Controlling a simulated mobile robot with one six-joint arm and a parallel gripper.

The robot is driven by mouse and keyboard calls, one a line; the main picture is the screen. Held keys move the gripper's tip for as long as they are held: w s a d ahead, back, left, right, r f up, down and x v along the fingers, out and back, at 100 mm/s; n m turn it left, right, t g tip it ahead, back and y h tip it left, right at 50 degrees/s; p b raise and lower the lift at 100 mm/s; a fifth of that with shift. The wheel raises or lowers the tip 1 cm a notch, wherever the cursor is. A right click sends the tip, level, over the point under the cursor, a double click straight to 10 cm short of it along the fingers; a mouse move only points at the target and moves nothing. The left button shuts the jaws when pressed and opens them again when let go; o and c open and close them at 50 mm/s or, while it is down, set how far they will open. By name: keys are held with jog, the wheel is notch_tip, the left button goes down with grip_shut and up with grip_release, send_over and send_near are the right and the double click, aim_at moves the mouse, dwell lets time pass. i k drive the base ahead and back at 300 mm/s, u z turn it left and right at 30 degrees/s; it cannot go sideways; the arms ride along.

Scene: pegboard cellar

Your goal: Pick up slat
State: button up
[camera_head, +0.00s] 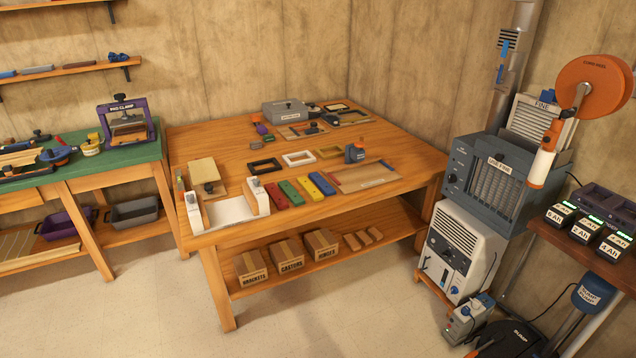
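No single thing in view is plainly the slat. Flat pale wooden strips (18,243) lie on the lower shelf of the left bench. A flat tan board (365,176) with a thin strip along its edge lies at the right of the wooden table (232,141). My gripper is not in view.
Labelled cardboard boxes (290,257) stand on the table's lower shelf. A green-topped bench (85,160) is at left. A grey machine (492,185) on a white unit (462,250) and a charger stand (590,245) are at right. The floor in front is clear.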

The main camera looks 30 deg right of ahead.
aim_at(318, 180)
jog(key=i, duration=0.95)
jog(key=z, duration=0.05)
